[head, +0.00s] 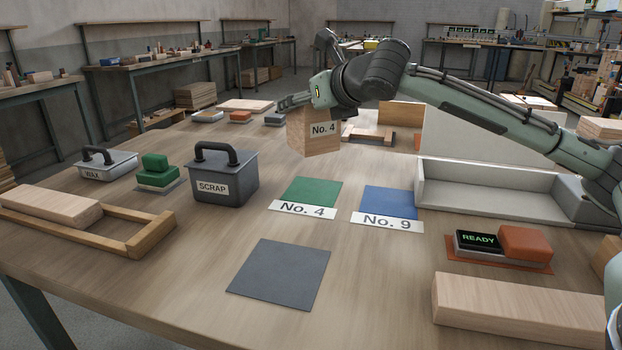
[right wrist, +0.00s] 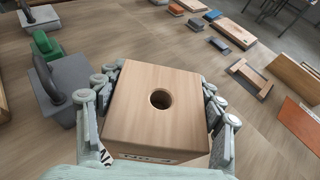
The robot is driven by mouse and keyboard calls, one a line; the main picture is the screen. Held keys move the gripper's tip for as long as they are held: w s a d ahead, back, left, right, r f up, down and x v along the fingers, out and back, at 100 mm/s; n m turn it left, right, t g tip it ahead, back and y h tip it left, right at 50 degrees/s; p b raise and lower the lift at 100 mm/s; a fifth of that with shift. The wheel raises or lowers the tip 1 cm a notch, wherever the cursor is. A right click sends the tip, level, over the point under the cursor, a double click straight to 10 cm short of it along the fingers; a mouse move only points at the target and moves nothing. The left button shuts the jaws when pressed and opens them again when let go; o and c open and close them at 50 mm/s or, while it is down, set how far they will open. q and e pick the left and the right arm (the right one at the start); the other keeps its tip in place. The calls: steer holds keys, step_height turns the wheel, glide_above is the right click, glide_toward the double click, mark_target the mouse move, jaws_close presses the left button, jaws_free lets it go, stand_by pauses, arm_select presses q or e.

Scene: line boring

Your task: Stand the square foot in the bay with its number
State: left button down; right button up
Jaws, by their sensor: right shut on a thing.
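The square foot (head: 314,136) is a light wooden block labelled No. 4, held in the air above the table, behind the bays. In the right wrist view the foot (right wrist: 138,92) shows its top face with a round hole. My right gripper (right wrist: 160,105) is shut on it, with fingers on both sides. The green bay (head: 311,191) has a No. 4 label at its front edge. The blue bay (head: 389,201) beside it is labelled No. 9. Both bays are empty. My left gripper is not in view.
A grey SCRAP box (head: 224,184) with a handle stands left of the green bay. A dark grey mat (head: 279,274) lies in front. A grey tray (head: 490,187), a READY display (head: 478,240) and a long wooden block (head: 530,310) are at right.

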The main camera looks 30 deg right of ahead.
mark_target(325, 147)
steer(key=shift+w+d, duration=0.15)
steer(key=shift+w, duration=0.1)
step_height(325, 147, down, 5)
steer(key=shift+f, duration=0.45)
step_height(325, 147, down, 3)
steer(key=shift+f, duration=0.5)
steer(key=o, duration=1.2)
steer(key=shift+c, duration=0.2)
steer(key=o, duration=0.4)
steer(key=shift+c, duration=0.2)
steer(key=shift+s+r, duration=0.2)
steer(key=shift+s, duration=0.1)
steer(key=v, duration=1)
steer(key=shift+s, duration=0.25)
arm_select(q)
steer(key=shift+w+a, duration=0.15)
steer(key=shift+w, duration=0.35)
arm_select(e)
steer(key=shift+s+r, duration=0.2)
steer(key=shift+s, duration=0.2)
